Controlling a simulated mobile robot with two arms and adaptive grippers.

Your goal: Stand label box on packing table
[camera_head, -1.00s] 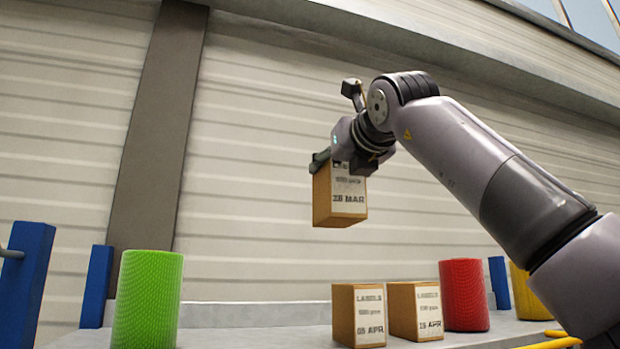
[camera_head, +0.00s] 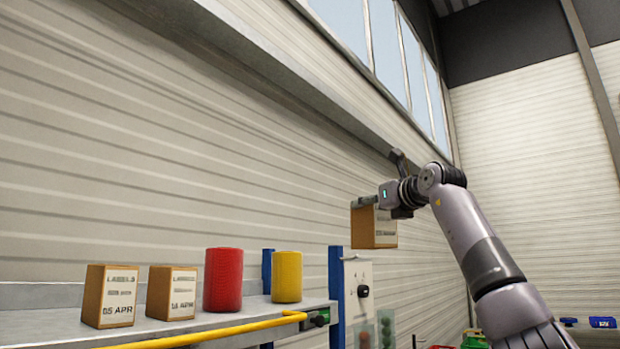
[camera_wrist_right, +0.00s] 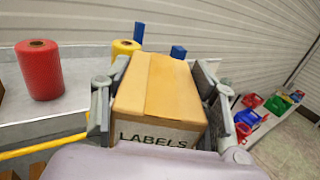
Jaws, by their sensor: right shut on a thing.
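My right gripper (camera_head: 380,202) is shut on a brown label box (camera_head: 373,228) and holds it upright in the air, right of the shelf end in the head view. In the right wrist view the label box (camera_wrist_right: 158,90) sits between the two fingers of the gripper (camera_wrist_right: 155,100), with "LABELS" on its white label. Two other label boxes stand on the shelf: one marked 05 APR (camera_head: 109,296) and one (camera_head: 171,293) whose date is hard to read. My left gripper is not in view.
A red roll (camera_head: 223,280) and a yellow roll (camera_head: 287,277) stand on the grey shelf (camera_head: 50,325). A yellow rail (camera_head: 220,330) runs along its front. Colored bins (camera_wrist_right: 250,117) lie at the right.

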